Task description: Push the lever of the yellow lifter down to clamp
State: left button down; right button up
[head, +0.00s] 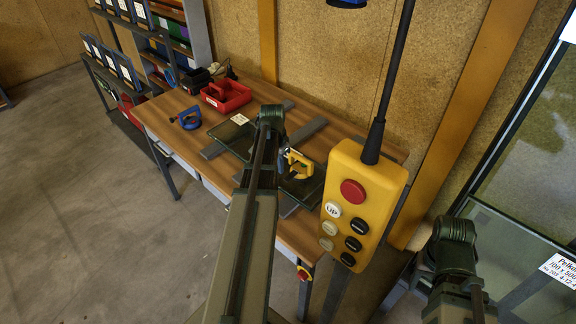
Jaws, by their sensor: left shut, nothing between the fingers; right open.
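The yellow lifter (298,164) stands on a dark glass pane on the workbench, its yellow handle showing just right of my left arm. Its lever cannot be made out clearly, as my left wrist hides part of it. My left gripper (280,136) is close to the lifter on its upper left side, shut and empty; its fingers are mostly hidden behind the wrist. Whether it touches the lifter cannot be told. My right gripper (452,250) is at the lower right, away from the lifter, open, with its fingers hidden behind the wrist.
A yellow control pendant (352,212) hangs on a black cable between my arms, close to the lifter. The workbench (168,107) also holds a blue lifter (188,118), a red bin (226,96) and grey rails. A large glass pane (520,240) stands at the right.

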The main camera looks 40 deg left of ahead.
notch_tip(320, 180, up, 9)
jog(key=p, duration=0.8)
jog(key=shift+r, duration=0.15)
